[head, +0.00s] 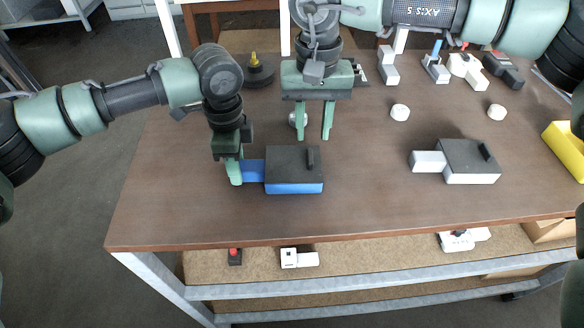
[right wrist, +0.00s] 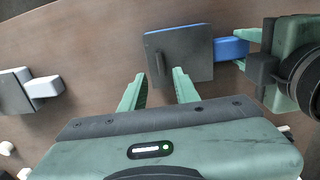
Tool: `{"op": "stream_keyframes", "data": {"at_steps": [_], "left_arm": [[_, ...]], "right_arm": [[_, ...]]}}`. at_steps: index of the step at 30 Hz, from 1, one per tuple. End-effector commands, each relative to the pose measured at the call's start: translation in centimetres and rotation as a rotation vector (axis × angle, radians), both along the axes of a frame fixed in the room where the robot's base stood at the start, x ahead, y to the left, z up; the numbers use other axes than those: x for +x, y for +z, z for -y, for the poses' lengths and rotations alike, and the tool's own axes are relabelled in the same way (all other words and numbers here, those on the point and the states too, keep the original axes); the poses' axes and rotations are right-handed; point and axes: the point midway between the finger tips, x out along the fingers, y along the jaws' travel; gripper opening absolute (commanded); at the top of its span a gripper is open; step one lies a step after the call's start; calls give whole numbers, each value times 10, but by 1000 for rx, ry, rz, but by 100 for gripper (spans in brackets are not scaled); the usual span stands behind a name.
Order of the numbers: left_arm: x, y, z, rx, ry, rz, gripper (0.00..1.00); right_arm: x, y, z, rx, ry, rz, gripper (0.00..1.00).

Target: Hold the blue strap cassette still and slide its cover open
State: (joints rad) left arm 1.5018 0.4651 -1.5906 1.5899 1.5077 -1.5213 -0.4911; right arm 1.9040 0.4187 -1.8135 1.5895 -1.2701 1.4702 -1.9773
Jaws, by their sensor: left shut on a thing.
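The blue strap cassette (head: 294,188) lies flat on the table, with a dark grey cover (head: 288,164) over its top and a small raised ridge near the cover's right end. A blue tab (head: 252,171) sticks out on its left. My left gripper (head: 236,172) is shut on this tab; in the right wrist view the tab (right wrist: 231,49) also shows beside its fingers. My right gripper (head: 313,136) is open and empty, behind the cassette and apart from it. The right wrist view shows its two fingers (right wrist: 158,92) pointing toward the cover (right wrist: 182,56).
A white cassette with a grey cover (head: 468,156) lies to the right. Two white knobs (head: 400,112) and several small fixtures stand at the back right. A yellow bin (head: 566,148) is at the right edge. A black round base (head: 257,72) stands behind. The table front is clear.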

Motion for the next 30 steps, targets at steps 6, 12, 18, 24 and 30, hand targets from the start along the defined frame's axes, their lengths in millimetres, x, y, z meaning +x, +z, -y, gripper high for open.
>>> {"op": "stream_keyframes", "data": {"at_steps": [6, 12, 18, 24, 30], "left_arm": [[0, 0, 0, 0, -1, -1, 0], [-1, 0, 0, 0, -1, -1, 0], [-1, 0, 0, 0, -1, -1, 0], [-1, -1, 0, -1, -1, -1, 0], [-1, -1, 1, -1, -1, -1, 0]], "right_arm": [[0, -31, 0, 0, -3, -2, 31], [-1, -54, -1, 4, -2, -3, 31], [0, -66, -1, 4, -2, -2, 31], [0, -67, -1, 4, -2, -1, 31], [0, -67, -1, 4, -2, -1, 6]]}}
